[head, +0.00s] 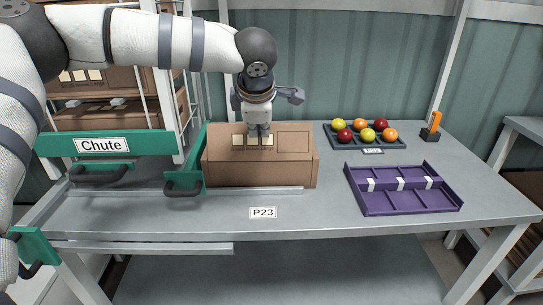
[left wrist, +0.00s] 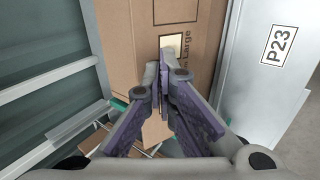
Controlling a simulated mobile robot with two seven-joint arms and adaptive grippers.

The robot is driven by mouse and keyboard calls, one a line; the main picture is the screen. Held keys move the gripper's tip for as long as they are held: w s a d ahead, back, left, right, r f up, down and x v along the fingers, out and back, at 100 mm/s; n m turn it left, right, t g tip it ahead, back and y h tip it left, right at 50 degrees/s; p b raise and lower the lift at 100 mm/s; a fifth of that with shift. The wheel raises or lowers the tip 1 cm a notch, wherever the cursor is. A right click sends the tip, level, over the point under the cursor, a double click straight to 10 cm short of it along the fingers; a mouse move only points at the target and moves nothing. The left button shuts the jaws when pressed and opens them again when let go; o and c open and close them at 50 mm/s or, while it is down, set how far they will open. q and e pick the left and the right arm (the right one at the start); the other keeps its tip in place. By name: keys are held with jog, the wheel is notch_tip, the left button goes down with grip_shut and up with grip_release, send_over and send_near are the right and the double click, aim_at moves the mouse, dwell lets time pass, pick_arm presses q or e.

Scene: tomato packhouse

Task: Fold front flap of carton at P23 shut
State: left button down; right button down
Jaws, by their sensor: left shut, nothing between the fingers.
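The brown carton (head: 225,172) sits on the grey bench behind the P23 label (head: 263,212). Its upper brown panel with pale label squares and print faces up, and no opening shows in it. My left gripper (head: 259,135) points down over this panel, fingers together and empty, at or very near the surface; I cannot tell if they touch. In the left wrist view the shut fingertips (left wrist: 165,80) lie over the carton (left wrist: 140,35), beside its label and the word "Large". I cannot tell the front flap's edge apart. My right gripper is not in view.
A green-framed chute (head: 102,143) with black handles stands left of the carton. A dark tray of red, yellow and orange tomatoes (head: 362,131) and a purple divided tray (head: 402,206) are to the right. An orange tool (head: 436,122) stands behind.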

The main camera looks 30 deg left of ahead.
pick_arm(q)
jog(key=shift+w+a, duration=0.3)
jog(key=shift+w, duration=0.15)
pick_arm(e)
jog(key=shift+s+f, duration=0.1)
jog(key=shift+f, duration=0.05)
pick_arm(q)
jog(key=shift+f, duration=0.1)
jog(key=shift+w+a+f, duration=0.45)
jog(key=shift+w+f, duration=0.15)
jog(key=shift+w, duration=0.2)
jog(key=shift+w+a+f+b, duration=0.15)
jog(key=shift+w+a+b, duration=0.2)
jog(key=shift+w, duration=0.15)
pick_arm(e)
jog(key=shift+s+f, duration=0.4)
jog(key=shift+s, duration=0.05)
pick_arm(q)
jog(key=shift+f, duration=0.1)
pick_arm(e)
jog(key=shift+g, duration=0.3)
